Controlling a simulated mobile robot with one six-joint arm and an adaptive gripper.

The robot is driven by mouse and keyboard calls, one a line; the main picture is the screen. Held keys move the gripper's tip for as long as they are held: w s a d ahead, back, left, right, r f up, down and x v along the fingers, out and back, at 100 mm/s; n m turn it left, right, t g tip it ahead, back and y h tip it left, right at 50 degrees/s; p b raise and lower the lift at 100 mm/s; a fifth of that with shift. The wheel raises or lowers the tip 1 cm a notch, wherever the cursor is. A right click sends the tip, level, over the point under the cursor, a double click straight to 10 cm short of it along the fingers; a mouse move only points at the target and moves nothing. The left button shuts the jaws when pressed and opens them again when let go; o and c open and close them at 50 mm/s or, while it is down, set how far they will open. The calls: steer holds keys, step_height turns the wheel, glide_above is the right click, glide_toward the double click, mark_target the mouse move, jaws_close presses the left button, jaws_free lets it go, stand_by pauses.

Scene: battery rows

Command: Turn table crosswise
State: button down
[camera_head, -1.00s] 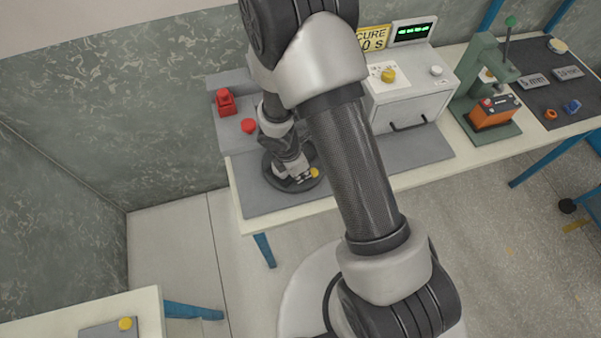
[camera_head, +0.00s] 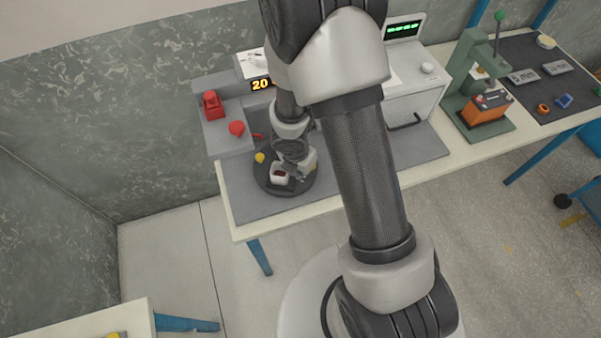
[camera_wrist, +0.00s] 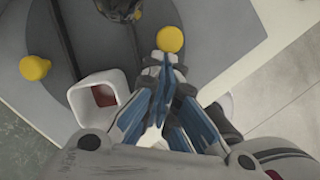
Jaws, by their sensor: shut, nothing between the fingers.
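The turntable, a dark round disc (camera_head: 257,178), lies on the grey mat at the left end of the long bench. It also fills the upper left of the wrist view (camera_wrist: 120,35). A yellow knob (camera_head: 259,158) stands at its left edge. The wrist view shows this kind of knob twice, one at left (camera_wrist: 35,68) and one just beyond my fingertips (camera_wrist: 170,39). A white open box with red inside (camera_head: 279,174) sits on the disc, left of my fingers in the wrist view (camera_wrist: 95,92). My gripper (camera_wrist: 165,58) is shut and empty, low over the disc; contact with the knob is unclear.
A grey block with a red part (camera_head: 211,104) and a red ball-topped lever (camera_head: 237,128) stands behind the turntable. A display reading 20 (camera_head: 262,85) is beside it. A white machine and a green press (camera_head: 470,80) stand farther right. Floor at left is clear.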

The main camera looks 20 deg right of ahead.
steer(key=shift+w+d+n, duration=0.3)
steer(key=shift+d+n, duration=0.1)
steer(key=shift+n, duration=0.3)
steer(key=shift+w+d+n, duration=0.25)
steer(key=shift+d+n, duration=0.1)
steer(key=shift+n, duration=0.35)
steer(key=shift+w+d+n+t+y, duration=0.3)
steer(key=shift+w+d+n+y, duration=0.1)
steer(key=shift+n, duration=0.4)
steer(key=shift+w+n, duration=0.1)
steer(key=shift+n, duration=0.2)
